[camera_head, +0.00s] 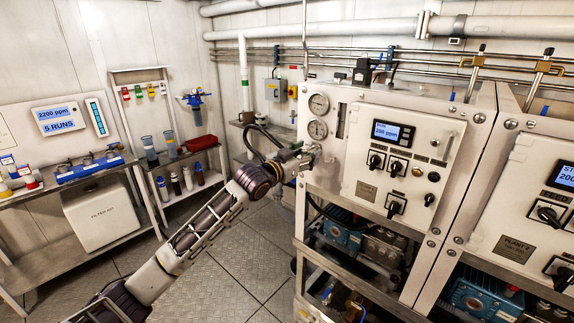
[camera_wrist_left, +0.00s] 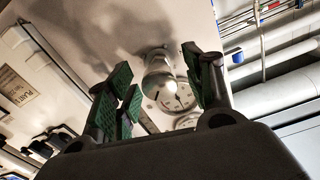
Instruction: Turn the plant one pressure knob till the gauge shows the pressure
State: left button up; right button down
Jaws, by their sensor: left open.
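The plant one panel (camera_head: 385,195) is a white cabinet front with a lit display (camera_head: 393,133). Two round gauges, an upper gauge (camera_head: 319,104) and a lower gauge (camera_head: 317,129), sit at its upper left. My left gripper (camera_head: 307,157) is at the panel just below the lower gauge. In the left wrist view the open gripper (camera_wrist_left: 160,85) has green-padded fingers on both sides of a silver rounded knob (camera_wrist_left: 158,76), with gaps visible. A gauge (camera_wrist_left: 177,97) shows partly behind the knob; its reading is too small to tell. My right gripper is out of view.
Black switches (camera_head: 396,167) sit on the panel right of the gripper. The plant two panel (camera_head: 525,205) stands farther right. A steel bench (camera_head: 95,180) with a white box (camera_head: 103,215) is at the left. Pipes (camera_head: 340,30) run along the back wall. The floor between is clear.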

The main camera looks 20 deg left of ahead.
pick_arm(q)
jog(key=v, duration=1.1)
dwell(0.5)
jog(key=shift+s, duration=0.1)
dwell(0.5)
